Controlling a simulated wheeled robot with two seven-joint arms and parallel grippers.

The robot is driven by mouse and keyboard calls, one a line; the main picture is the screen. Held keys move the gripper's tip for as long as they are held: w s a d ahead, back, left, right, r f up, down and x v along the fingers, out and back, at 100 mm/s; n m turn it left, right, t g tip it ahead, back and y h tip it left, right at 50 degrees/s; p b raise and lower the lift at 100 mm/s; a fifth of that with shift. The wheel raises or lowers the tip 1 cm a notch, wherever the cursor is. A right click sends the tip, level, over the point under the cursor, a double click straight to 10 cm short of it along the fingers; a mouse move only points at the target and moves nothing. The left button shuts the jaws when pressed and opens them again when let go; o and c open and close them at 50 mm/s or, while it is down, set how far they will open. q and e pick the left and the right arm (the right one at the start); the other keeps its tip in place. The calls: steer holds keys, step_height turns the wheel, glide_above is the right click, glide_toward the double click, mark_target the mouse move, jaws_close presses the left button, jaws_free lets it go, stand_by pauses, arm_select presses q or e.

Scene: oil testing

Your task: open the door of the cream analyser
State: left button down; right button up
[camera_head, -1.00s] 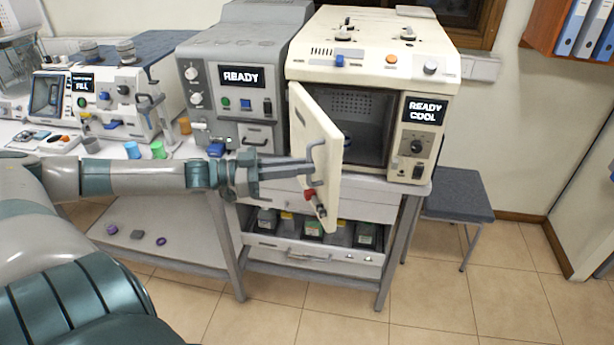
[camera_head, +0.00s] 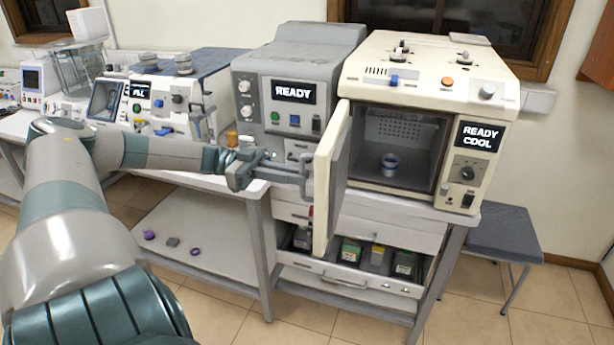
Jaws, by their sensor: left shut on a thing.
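The cream analyser (camera_head: 427,65) stands on the right of the bench, with "READY COOL" on its display. Its door (camera_head: 331,178) is swung wide open to the left, hinged on the left side, so I see it nearly edge-on. My left gripper (camera_head: 302,172) is shut on the door's handle (camera_head: 308,187), on the left face of the door. The handle is partly hidden by the fingers. My right gripper is out of view.
A grey machine (camera_head: 287,65) marked "READY" stands close behind the door and my left gripper. Below, an open drawer (camera_head: 342,279) holds several dark containers. A grey stool (camera_head: 495,232) stands at the right. The floor in front is clear.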

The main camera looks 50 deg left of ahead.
arm_select(q)
steer(key=a, duration=0.2)
steer(key=s+a, duration=0.1)
steer(key=a, duration=0.1)
steer(key=shift+r+p, duration=0.2)
steer(key=shift+p, duration=0.1)
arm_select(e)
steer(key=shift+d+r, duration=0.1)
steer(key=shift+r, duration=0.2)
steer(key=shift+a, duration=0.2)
